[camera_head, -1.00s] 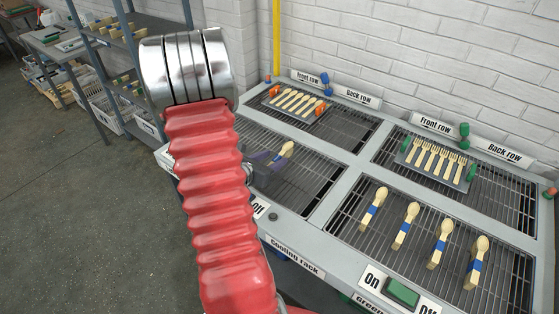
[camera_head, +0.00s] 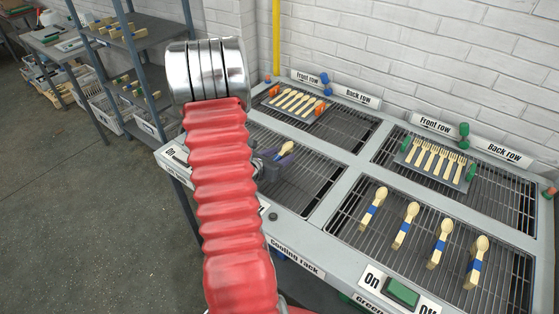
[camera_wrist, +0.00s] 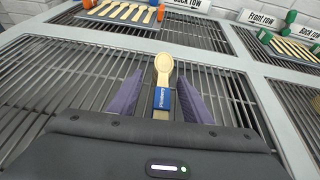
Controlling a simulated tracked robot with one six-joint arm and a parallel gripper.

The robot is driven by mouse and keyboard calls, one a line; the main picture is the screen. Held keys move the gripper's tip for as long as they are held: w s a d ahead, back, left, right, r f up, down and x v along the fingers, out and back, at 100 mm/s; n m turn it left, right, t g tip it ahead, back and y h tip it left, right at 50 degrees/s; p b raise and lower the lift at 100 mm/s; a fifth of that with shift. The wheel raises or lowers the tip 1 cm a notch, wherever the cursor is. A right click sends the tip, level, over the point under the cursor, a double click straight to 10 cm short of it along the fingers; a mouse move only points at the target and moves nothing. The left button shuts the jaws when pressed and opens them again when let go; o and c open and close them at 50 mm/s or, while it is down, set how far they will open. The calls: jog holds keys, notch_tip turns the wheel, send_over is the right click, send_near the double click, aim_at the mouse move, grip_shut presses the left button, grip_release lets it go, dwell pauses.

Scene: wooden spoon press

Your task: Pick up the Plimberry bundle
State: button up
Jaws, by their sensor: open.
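A wooden spoon bundle with a blue band (camera_wrist: 162,98) lies on the front left rack grid in the wrist view, its rounded end pointing away from me. The lettering on the band is too small to read surely. Its spoon end also shows in the head view (camera_head: 286,148). My gripper (camera_wrist: 158,92) is open, with one purple finger on each side of the bundle and gaps to it. The near end of the bundle is hidden behind the gripper body. In the head view my gripper (camera_head: 271,164) is partly hidden behind my red arm.
Several blue-banded bundles (camera_head: 404,226) lie on the right grid of the cooling rack (camera_head: 330,205). Behind are a spoon tray with orange ends (camera_head: 294,102) and a fork tray with green ends (camera_head: 435,160). A green switch (camera_head: 402,292) is at the front edge.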

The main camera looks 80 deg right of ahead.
aim_at(280, 153)
jog(key=shift+c, duration=0.5)
grip_shut()
jog(key=shift+r, duration=0.15)
jog(key=shift+r, duration=4.85)
